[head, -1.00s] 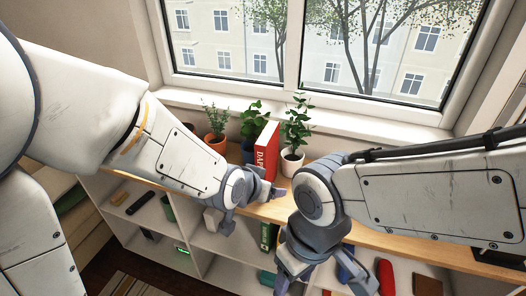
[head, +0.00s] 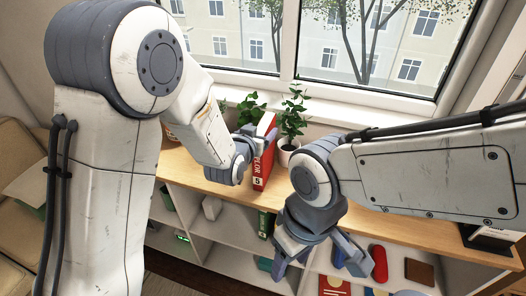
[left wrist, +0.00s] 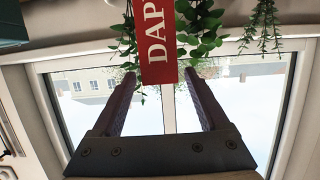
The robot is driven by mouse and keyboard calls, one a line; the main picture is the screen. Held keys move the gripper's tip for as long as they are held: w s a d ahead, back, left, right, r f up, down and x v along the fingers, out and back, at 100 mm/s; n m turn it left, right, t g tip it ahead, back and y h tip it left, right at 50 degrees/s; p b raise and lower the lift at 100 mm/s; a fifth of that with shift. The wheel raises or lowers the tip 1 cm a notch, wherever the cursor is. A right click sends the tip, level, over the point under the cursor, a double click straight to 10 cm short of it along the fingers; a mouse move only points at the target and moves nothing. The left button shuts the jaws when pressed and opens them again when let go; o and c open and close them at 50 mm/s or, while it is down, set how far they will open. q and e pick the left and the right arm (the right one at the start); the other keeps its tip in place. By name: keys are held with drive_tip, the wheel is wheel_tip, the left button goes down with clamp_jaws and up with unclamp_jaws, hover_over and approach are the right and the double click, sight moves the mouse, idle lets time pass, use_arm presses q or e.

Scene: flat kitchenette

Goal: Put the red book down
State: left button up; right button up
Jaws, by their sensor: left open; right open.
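The red book (head: 263,168) stands upright on the wooden shelf top, between potted plants, its lettered spine facing me. My left gripper (head: 256,134) is open at the upper part of the book and hides some of its lettering. In the left wrist view, the red book (left wrist: 158,45) shows between the two spread fingers of my left gripper (left wrist: 160,76). I cannot tell whether they touch it. My right gripper (head: 314,262) is open and empty in front of the shelf, lower and to the right.
A potted plant (head: 291,122) in a white pot stands just right of the book. Another plant (head: 250,107) is close behind on its left. The window is behind them. Open compartments below hold several items.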

sight(264, 124)
use_arm(q)
drive_tip(key=p+x, duration=0.1)
drive_tip(key=x, duration=0.2)
drive_tip(key=shift+w+p, duration=0.25)
drive_tip(key=shift+p, duration=0.05)
drive_tip(key=shift+w+d+f, duration=0.15)
drive_tip(key=shift+w+f, duration=0.15)
drive_tip(key=shift+w, duration=0.25)
clamp_jaws()
idle(0.6)
drive_tip(key=shift+r, duration=0.15)
